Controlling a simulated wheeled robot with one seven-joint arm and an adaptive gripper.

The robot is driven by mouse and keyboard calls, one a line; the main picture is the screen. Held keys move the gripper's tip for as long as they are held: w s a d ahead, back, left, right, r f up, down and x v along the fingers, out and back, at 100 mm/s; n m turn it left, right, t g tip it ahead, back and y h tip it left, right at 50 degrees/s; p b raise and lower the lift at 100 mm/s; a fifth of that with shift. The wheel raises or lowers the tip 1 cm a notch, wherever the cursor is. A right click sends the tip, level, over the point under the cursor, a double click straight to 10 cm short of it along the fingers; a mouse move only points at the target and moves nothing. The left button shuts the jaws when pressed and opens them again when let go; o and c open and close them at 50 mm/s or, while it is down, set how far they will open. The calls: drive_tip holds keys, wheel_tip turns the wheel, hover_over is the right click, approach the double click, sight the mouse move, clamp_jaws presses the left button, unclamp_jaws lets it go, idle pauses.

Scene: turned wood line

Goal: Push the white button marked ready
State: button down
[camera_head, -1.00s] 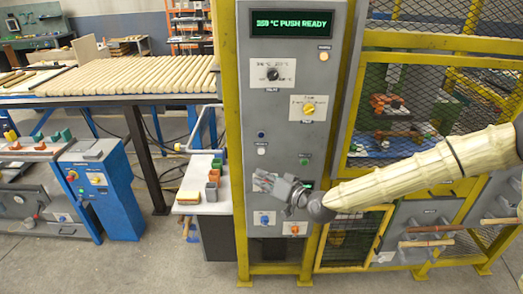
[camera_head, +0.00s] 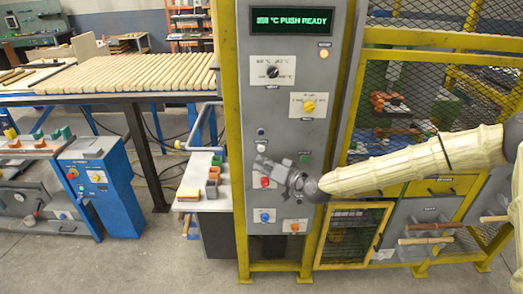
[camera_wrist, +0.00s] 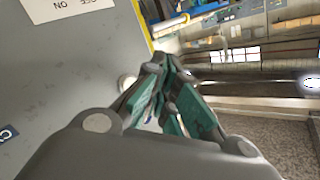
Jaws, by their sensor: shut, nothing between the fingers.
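The white button (camera_head: 262,147) sits on the left side of the tall grey control panel (camera_head: 285,130), below a dark button (camera_head: 261,132). My gripper (camera_head: 259,163) is shut and empty in front of the panel, its fingertips just below the white button in the head view. Whether the fingertips touch the panel cannot be told. In the wrist view, my gripper (camera_wrist: 165,65) shows with its green-padded fingers together. A pale round button (camera_wrist: 127,82), probably the white one, shows just left of the fingers, partly covered. The button's lettering is too small to read.
The display (camera_head: 292,20) reads PUSH READY. Yellow posts (camera_head: 233,150) and a mesh fence flank the panel. A small side table (camera_head: 205,206) stands left.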

drive_tip(key=shift+w+b, duration=1.05)
drive_tip(key=shift+w, duration=0.4)
drive_tip(key=shift+w+b, duration=0.75)
drive_tip(key=shift+b, duration=0.25)
idle(1.3)
drive_tip(key=shift+s, duration=0.8)
drive_tip(key=s, duration=0.5)
idle(0.5)
